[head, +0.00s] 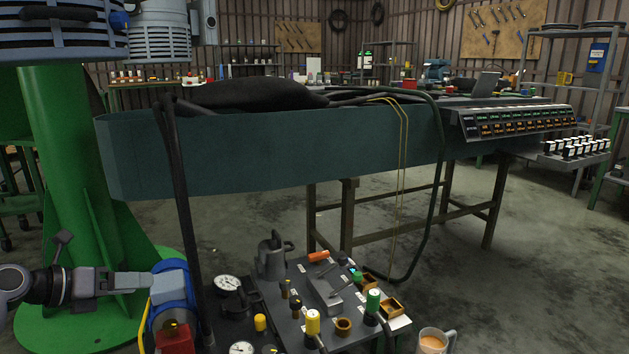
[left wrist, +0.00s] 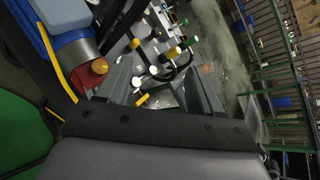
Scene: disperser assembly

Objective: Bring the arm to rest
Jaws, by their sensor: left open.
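My left arm comes in from the left edge of the head view, low in front of the green column (head: 75,190). My left gripper (head: 148,282) points right, its tips close to the left side of a blue rounded part (head: 180,283) with a red box below it. I cannot tell whether they touch. In the left wrist view the two fingers of my left gripper (left wrist: 160,88) stand apart with nothing held between them. The blue part (left wrist: 68,15) and red box (left wrist: 92,75) show there at the upper left. My right gripper is not in view.
A control panel (head: 290,310) with levers, knobs and gauges stands right of the blue part. A dark upright bar (head: 183,210) rises between them. A mug (head: 433,341) is at the bottom right.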

